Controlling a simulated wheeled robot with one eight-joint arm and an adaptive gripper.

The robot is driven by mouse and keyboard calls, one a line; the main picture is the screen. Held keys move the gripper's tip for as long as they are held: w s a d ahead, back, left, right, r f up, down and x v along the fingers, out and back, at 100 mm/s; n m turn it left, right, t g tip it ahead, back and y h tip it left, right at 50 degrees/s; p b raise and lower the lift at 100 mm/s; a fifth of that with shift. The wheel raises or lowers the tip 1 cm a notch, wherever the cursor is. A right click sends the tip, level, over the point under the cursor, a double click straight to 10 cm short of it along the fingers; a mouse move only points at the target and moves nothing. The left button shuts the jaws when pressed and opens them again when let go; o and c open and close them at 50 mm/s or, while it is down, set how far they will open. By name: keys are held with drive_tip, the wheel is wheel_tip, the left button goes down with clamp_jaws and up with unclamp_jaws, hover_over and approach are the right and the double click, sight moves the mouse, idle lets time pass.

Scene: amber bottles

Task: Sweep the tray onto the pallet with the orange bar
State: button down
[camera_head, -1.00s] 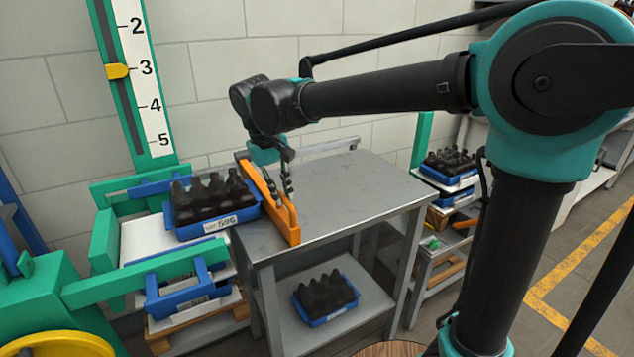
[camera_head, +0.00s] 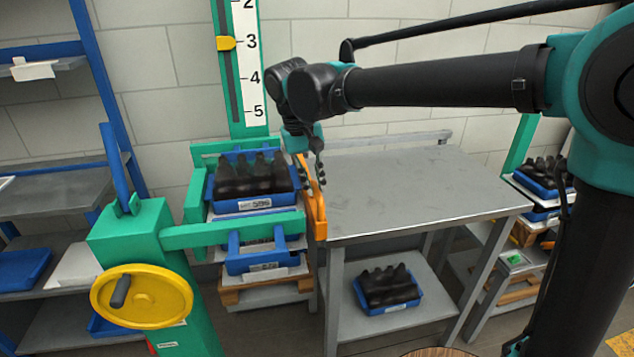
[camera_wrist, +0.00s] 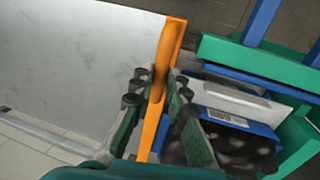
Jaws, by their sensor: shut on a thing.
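My gripper (camera_head: 314,178) is shut on the orange bar (camera_head: 319,216) at the left edge of the grey table. The wrist view shows my fingers (camera_wrist: 156,92) on either side of the bar (camera_wrist: 152,128). The blue tray (camera_head: 240,206), full of dark bottles, lies left of the bar, off the tabletop. It sits inside the green frame, above a stack with a white sheet, another blue tray (camera_head: 243,263) and a wooden pallet (camera_head: 230,297). The wrist view shows the tray (camera_wrist: 262,129) beside the bar; whether they touch is unclear.
The grey tabletop (camera_head: 410,190) is bare. Another bottle tray (camera_head: 398,307) lies on its lower shelf. The green frame (camera_head: 235,232) with a yellow handwheel (camera_head: 142,296) surrounds the stack's near side. More trays stand on a rack at the right.

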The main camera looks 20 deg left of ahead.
drive_tip(key=c, duration=1.5)
unclamp_jaws()
drive_tip(key=shift+s+a, duration=0.15)
drive_tip(key=shift+a, duration=0.2)
drive_tip(key=shift+d+r, duration=0.1)
drive_tip(key=r, duration=0.4)
drive_tip(key=s+a+r, duration=0.1)
drive_tip(key=r, duration=0.2)
drive_tip(key=a+r, duration=0.1)
drive_tip(key=r, duration=0.3)
drive_tip(key=shift+s+r, duration=0.15)
drive_tip(key=shift+r, duration=0.15)
